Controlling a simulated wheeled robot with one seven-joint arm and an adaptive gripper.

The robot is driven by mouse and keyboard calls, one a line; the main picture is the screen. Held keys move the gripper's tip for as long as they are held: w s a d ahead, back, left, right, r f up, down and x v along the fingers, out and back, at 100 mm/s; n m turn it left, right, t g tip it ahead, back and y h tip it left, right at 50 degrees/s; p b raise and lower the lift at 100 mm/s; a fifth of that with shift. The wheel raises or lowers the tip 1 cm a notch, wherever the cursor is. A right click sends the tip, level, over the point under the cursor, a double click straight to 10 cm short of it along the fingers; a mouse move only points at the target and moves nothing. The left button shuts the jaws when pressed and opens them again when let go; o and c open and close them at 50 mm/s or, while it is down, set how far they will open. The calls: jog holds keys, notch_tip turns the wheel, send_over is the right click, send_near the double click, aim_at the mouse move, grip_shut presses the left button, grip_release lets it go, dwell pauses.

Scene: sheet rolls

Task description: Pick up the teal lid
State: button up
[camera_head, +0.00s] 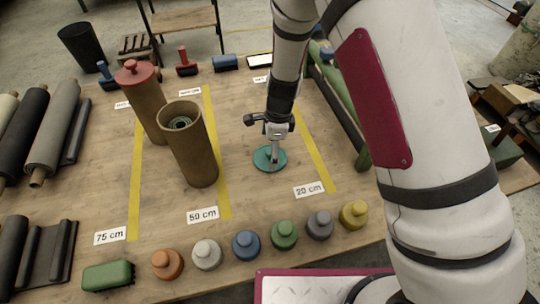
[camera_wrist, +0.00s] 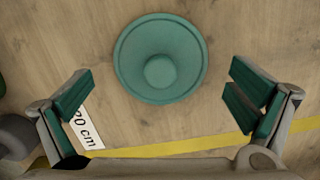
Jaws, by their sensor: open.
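The teal lid (camera_head: 262,163) lies flat on the wooden table, between the two right-hand yellow lines and behind the "20 cm" label. In the wrist view the lid (camera_wrist: 130,62) is a round disc with a raised central knob. My gripper (camera_head: 275,158) points down over the lid, partly covering it in the head view. In the wrist view my gripper (camera_wrist: 162,85) is open and empty, with its teal-padded fingers wide apart on either side of the lid. Neither finger visibly touches it. The exact height above the lid cannot be told.
An open brown tube (camera_head: 190,150) stands left of the lid, and a red-capped tube (camera_head: 145,105) stands behind it. A front row holds several coloured knobbed lids (camera_head: 284,236) and a green block (camera_head: 108,276). Bare table surrounds the teal lid.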

jog(key=shift+a+f, duration=0.15)
jog(key=shift+f, duration=0.75)
jog(key=c, duration=1.8)
jog(key=shift+s, duration=0.15)
jog(key=shift+c, duration=0.7)
